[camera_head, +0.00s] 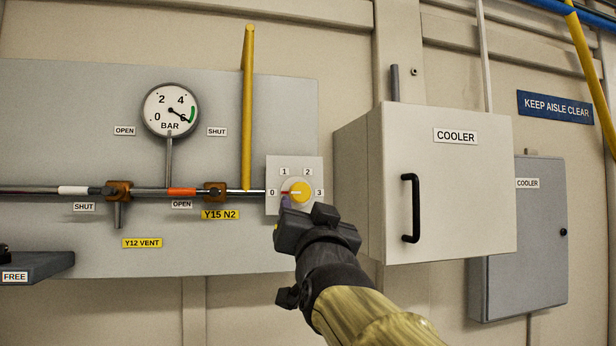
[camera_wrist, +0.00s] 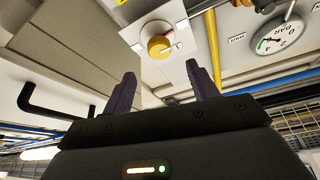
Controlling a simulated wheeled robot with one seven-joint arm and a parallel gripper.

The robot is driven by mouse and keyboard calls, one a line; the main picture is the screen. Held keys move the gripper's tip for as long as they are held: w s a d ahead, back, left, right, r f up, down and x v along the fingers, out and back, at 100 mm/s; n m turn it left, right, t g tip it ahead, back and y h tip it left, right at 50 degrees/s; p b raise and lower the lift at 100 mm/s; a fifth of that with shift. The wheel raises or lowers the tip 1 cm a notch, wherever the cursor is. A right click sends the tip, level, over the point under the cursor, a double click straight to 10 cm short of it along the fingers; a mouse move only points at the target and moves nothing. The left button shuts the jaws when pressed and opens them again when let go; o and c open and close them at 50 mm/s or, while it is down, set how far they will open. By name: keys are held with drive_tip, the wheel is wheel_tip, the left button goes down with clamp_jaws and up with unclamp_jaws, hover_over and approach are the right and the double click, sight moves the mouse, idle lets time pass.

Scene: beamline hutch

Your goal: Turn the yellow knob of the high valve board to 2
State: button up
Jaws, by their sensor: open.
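The yellow knob (camera_head: 301,191) sits on a pale square plate on the grey valve board (camera_head: 90,100). The plate carries the marks 0, 1, 2 and 3. A red pointer mark on the knob's left side points toward 0. My gripper (camera_head: 286,204) is just below and in front of the knob, partly covering the plate's lower edge. In the wrist view, my gripper's two purple fingers (camera_wrist: 160,72) are spread and empty. The knob (camera_wrist: 159,46) shows beyond the fingertips, between their lines, and apart from them. That view is upside down.
A cooler box (camera_head: 450,185) with a black handle (camera_head: 410,208) juts out right of the knob. A yellow pipe (camera_head: 247,110) rises left of the plate. A horizontal pipe with brown valves (camera_head: 118,191) and a pressure gauge (camera_head: 170,110) lie farther left.

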sight(301, 192)
drive_tip(key=shift+r+p+x, duration=0.2)
drive_tip(key=shift+p+x, duration=4.1)
drive_tip(key=shift+p, duration=0.65)
drive_tip(key=shift+p+x, duration=0.75)
drive_tip(key=shift+f, duration=0.15)
drive_tip(key=c, duration=1)
